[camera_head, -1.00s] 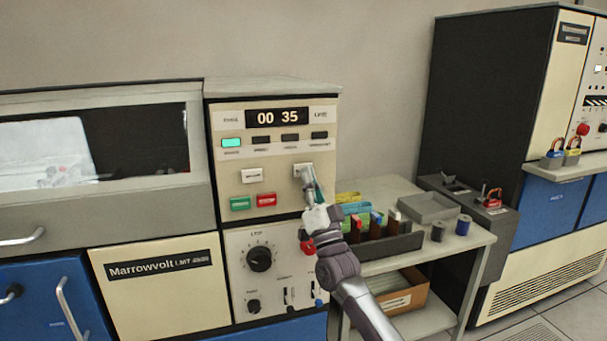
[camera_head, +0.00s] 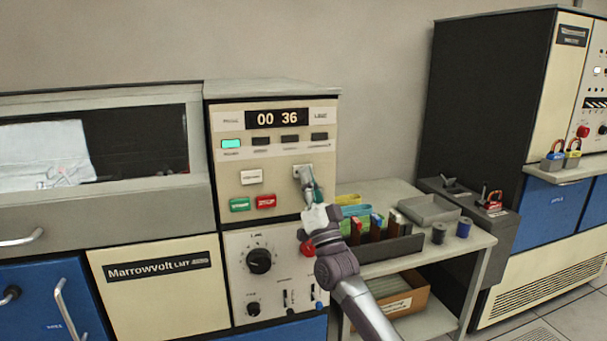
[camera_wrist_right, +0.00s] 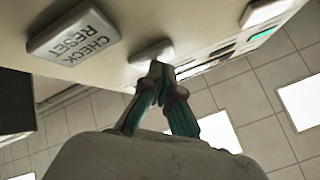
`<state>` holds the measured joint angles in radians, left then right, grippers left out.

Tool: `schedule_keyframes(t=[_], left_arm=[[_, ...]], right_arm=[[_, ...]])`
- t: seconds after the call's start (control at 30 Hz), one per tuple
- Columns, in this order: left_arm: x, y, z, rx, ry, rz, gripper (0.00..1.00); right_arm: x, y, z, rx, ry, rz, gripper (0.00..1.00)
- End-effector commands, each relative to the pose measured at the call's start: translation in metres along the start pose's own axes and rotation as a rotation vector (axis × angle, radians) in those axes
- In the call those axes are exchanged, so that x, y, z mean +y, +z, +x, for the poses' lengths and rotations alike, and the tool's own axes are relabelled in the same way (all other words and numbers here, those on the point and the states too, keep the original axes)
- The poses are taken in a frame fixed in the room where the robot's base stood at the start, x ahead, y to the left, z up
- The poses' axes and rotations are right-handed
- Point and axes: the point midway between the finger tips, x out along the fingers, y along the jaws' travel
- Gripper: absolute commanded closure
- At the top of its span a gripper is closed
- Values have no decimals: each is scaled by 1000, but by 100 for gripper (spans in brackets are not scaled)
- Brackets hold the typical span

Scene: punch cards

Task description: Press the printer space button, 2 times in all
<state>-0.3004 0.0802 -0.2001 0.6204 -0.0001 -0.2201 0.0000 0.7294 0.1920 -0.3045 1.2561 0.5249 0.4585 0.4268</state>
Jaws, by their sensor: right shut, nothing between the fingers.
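The printer panel (camera_head: 235,190) is cream, with a display (camera_head: 277,118) reading 00 36. A white button (camera_head: 298,168) on its right side is partly covered by my right gripper (camera_head: 307,180). The right gripper is shut and empty. In the wrist view its fingertips (camera_wrist_right: 160,72) are at a light button (camera_wrist_right: 151,51), touching or nearly so; its label cannot be read. A large CHECK RESET button (camera_wrist_right: 72,38) lies beside it there. Another white button (camera_head: 251,176) sits further left in the head view, above a green (camera_head: 239,204) and a red button (camera_head: 265,201). My left gripper is out of view.
A lit cyan lamp (camera_head: 231,144) heads a row of dark lamps. Paper (camera_head: 42,156) shows in the printer window at left. A side table (camera_head: 470,240) with card racks, a tray (camera_head: 431,209) and small spools stands right of the panel, close to my right arm.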

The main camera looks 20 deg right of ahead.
Motion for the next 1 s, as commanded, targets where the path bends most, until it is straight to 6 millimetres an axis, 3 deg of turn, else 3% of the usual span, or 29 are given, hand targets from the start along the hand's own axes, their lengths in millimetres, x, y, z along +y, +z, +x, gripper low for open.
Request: schedule_keyframes(t=[1.0], left_arm=[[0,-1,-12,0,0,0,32]], right_arm=[[-8,-7,-11,0,0,0,100]])
